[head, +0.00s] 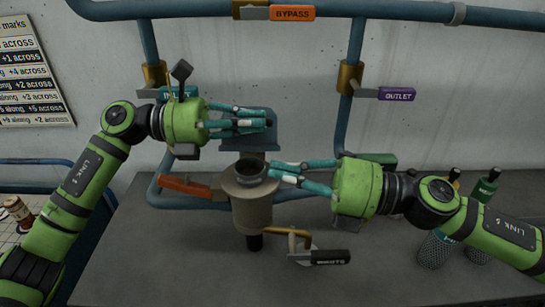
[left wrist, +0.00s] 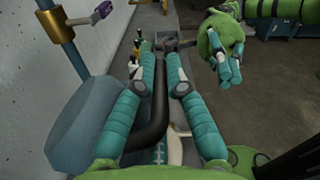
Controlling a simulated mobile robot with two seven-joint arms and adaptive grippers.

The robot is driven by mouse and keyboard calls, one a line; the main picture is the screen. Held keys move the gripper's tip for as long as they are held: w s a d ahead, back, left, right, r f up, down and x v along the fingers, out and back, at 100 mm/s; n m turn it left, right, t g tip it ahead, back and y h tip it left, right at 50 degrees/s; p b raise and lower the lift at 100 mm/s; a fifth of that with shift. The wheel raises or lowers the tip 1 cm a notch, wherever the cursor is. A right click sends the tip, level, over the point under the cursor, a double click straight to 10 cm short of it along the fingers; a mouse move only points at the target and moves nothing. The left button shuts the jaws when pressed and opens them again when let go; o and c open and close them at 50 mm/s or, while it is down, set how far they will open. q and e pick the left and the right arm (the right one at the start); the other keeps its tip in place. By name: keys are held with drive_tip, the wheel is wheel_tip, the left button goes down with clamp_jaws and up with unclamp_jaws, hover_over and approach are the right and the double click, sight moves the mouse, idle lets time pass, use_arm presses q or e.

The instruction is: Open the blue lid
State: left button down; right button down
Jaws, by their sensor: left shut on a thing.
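The blue lid (head: 240,142) stands raised at the back of the grey-beige cylindrical vessel (head: 252,207), whose round dark mouth is uncovered. In the left wrist view the lid (left wrist: 85,125) is a thick blue disc left of the fingers. My left gripper (head: 268,118) is in front of the raised lid. In the left wrist view its fingers are on either side of the lid's dark curved handle (left wrist: 157,110), shut on it. My right gripper (head: 273,174) has its fingertips at the vessel's right rim; whether they grip it is unclear. It also shows in the left wrist view (left wrist: 230,72).
An orange lever (head: 185,187) sticks out left of the vessel, and a black-handled lever (head: 330,257) lies low at right. Purple OUTLET (head: 396,94) and orange BYPASS (head: 292,13) levers sit on wall pipes. Bottles (head: 484,188) stand at right. The front of the grey bench is clear.

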use_arm(q)
drive_tip(key=shift+s+d, duration=0.15)
use_arm(e)
drive_tip(key=w+a+r, duration=0.2)
drive_tip(key=w+a, duration=0.3)
drive_tip(key=a, duration=0.3)
drive_tip(key=shift+w, duration=0.35)
